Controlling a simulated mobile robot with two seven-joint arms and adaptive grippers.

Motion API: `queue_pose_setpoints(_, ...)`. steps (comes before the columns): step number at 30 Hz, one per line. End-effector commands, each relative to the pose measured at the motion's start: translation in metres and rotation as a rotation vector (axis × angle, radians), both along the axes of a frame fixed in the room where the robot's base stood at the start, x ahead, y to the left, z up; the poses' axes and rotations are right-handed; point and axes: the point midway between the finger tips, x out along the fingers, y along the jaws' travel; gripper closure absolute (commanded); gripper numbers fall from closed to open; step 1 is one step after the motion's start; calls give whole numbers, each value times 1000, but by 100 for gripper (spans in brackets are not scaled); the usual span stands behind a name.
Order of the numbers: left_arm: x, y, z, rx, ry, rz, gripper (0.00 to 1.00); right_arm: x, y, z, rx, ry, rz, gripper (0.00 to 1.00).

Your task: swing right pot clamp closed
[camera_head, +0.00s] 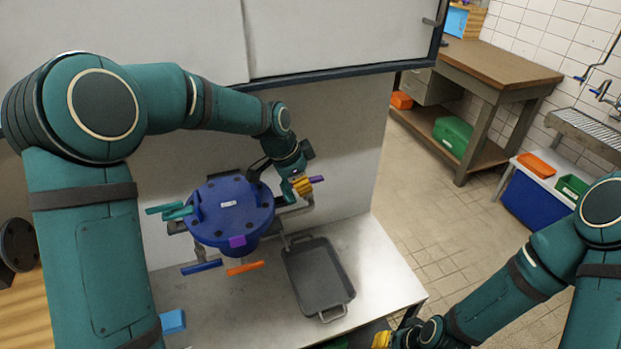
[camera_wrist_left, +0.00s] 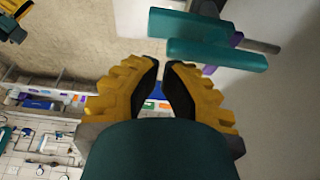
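The pot has a round dark-blue lid (camera_head: 234,205) and stands on the pale bench. A purple handle (camera_head: 316,179) shows at its right side, by a grey clamp rod. Teal handles (camera_head: 165,208) stick out on its left. My left gripper (camera_head: 302,186) is beside the purple handle, fingers brought together; contact cannot be told. In the left wrist view its yellow fingers (camera_wrist_left: 163,78) nearly meet at the tips, with nothing seen between them. Two teal bars (camera_wrist_left: 217,55) with purple parts lie just beyond the tips there. My right gripper (camera_head: 381,340) is mostly cut off at the bottom edge.
A grey tray (camera_head: 318,277) lies on the bench right of the pot. Blue (camera_head: 201,266) and orange (camera_head: 245,268) handles stick out at the pot's front. A pale wall panel (camera_head: 345,140) stands close behind the left gripper. A wooden workbench (camera_head: 490,62) stands farther off beyond open floor.

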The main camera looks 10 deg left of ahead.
Motion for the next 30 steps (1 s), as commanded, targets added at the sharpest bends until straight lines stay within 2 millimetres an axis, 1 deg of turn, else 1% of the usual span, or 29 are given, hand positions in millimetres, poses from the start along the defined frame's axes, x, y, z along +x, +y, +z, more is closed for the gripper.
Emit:
queue_pose_setpoints(4, -3, 5, 0, 0, 0, 0, 100, 0, 0, 0, 0, 0, 0, 66)
queue_pose_setpoints(16, -4, 5, 0, 0, 0, -4, 100, 0, 0, 0, 0, 0, 0, 66)
queue_pose_setpoints(30, -6, 6, 0, 0, 2, -84, 100, 0, 0, 1, 0, -1, 0, 66)
